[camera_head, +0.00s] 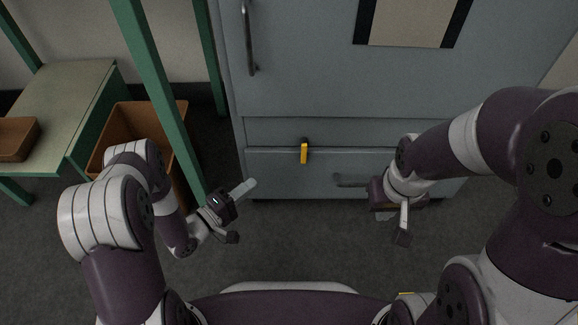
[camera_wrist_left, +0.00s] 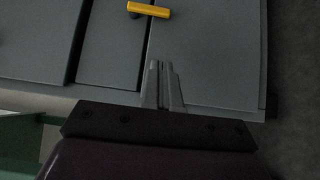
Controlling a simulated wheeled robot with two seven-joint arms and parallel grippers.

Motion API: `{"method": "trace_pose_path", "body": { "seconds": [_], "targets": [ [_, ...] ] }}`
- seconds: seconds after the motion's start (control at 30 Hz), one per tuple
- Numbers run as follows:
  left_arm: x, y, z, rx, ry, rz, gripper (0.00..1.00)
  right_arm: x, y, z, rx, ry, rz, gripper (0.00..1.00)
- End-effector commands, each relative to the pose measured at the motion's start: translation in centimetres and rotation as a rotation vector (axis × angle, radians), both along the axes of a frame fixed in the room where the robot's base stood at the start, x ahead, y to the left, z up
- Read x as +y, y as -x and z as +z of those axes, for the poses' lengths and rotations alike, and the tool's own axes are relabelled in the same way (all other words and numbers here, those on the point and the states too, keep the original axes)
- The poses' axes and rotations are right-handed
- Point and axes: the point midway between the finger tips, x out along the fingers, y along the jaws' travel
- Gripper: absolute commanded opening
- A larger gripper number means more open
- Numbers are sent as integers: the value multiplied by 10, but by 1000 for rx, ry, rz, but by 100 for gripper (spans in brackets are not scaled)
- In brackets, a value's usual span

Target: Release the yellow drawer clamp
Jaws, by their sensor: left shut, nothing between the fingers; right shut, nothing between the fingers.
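The yellow drawer clamp (camera_head: 304,154) is a small upright bar on the cabinet front, with a dark piece at its top. It sits at the seam above the lower drawer panel (camera_head: 275,175). In the left wrist view the clamp (camera_wrist_left: 150,10) lies across the top edge, beyond my fingertips. My left gripper (camera_head: 252,184) is shut and empty, below and left of the clamp and apart from it. Its closed fingers (camera_wrist_left: 163,75) point toward the cabinet. My right gripper (camera_head: 384,213) is shut and empty, to the right of the clamp near the drawer handle; its fingers are partly hidden.
The grey drawer handle (camera_head: 350,181) sticks out beside my right gripper. A tall door handle (camera_head: 249,40) is higher on the cabinet (camera_head: 310,60). A green post (camera_head: 155,85), an orange-brown bin (camera_head: 122,122) and a green table (camera_head: 65,85) stand left. The floor before the drawer is clear.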

Motion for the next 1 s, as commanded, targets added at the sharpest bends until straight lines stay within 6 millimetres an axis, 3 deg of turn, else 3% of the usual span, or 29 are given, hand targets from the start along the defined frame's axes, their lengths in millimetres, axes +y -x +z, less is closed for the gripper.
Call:
{"method": "trace_pose_path", "body": {
  "seconds": [0.5,0.7,1.0],
  "targets": [
    [-74,-69,-6,-4,-1,-4,0,0,0,-61,0,0,0,0],
    [-101,-67,-4,-1,-1,-2,0,0,0,-75,0,0,0,0],
    [-108,-68,0,0,-1,1,0,0,0,-77,0,0,0,0]
  ]
}}
